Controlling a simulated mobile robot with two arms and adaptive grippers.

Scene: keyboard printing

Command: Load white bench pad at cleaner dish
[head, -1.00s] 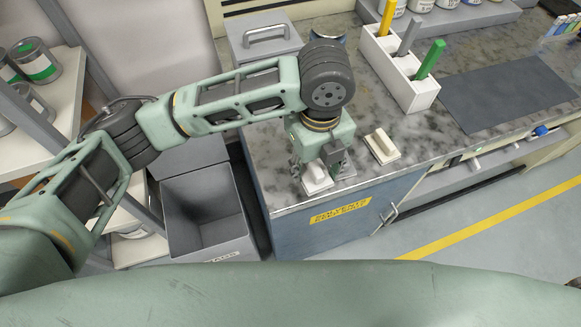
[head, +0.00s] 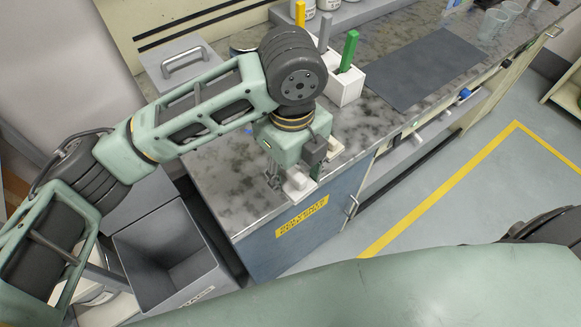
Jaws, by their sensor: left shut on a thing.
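My left gripper (head: 287,178) points down over the front edge of the speckled grey counter. It is shut on the white bench pad (head: 296,185), which is partly hidden by the fingers. I cannot tell whether the pad touches the counter. A small green edge (head: 316,171) shows just right of the pad; it may be part of a dish, but the gripper covers most of it. A second, cream-coloured pad (head: 334,146) lies on the counter right of the gripper, partly hidden by it. My right gripper is out of view.
A white holder (head: 347,87) with yellow, grey and green sticks stands behind the gripper. A dark mat (head: 425,67) lies to its right. A grey box with a handle (head: 183,63) is at the back left. An open grey bin (head: 172,256) stands left of the blue cabinet (head: 304,233).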

